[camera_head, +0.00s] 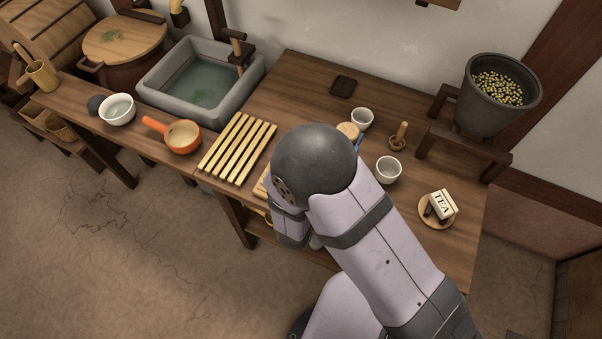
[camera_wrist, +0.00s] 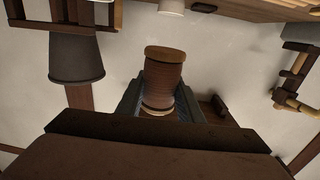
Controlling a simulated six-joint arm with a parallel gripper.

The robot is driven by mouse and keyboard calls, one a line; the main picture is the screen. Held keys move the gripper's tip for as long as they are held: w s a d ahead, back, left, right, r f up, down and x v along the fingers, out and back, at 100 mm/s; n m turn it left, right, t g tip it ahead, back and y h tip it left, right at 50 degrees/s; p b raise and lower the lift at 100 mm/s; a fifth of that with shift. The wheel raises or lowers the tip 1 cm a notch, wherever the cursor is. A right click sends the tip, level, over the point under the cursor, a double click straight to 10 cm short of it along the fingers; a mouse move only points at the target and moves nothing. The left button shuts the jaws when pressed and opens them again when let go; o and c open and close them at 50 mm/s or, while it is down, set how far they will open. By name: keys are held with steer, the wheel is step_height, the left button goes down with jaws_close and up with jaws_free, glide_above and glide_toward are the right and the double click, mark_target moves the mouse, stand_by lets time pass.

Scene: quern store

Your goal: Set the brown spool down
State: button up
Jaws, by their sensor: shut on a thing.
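The brown spool (camera_wrist: 164,78), with a brown wound body and paler wooden ends, shows in the wrist view. My gripper (camera_wrist: 160,98) is shut on it, with the ribbed jaws on either side of its lower part. In the head view my arm hides most of the gripper. A round tan end (camera_head: 348,130) shows just past my arm beside a bit of blue; I cannot tell for sure that it is the spool. What lies directly under the spool is hidden.
A slatted rack (camera_head: 238,148) lies left of my arm. White cups (camera_head: 389,170), a small mortar (camera_head: 397,143), a tea box (camera_head: 442,204) on a round coaster and a dark pot (camera_head: 495,112) stand right. A dark square (camera_head: 342,87) lies behind, with bare tabletop (camera_head: 300,85) beside it.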

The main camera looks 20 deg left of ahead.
steer(key=s+a+r+n+y+b, duration=0.2)
steer(key=s+a+y, duration=0.25)
steer(key=a, duration=0.55)
steer(key=shift+h, duration=0.35)
steer(key=shift+f, duration=5.1)
steer(key=shift+f, duration=0.1)
steer(key=o, duration=0.6)
steer(key=shift+f, duration=0.1)
steer(key=o, duration=0.5)
steer(key=shift+c, duration=0.2)
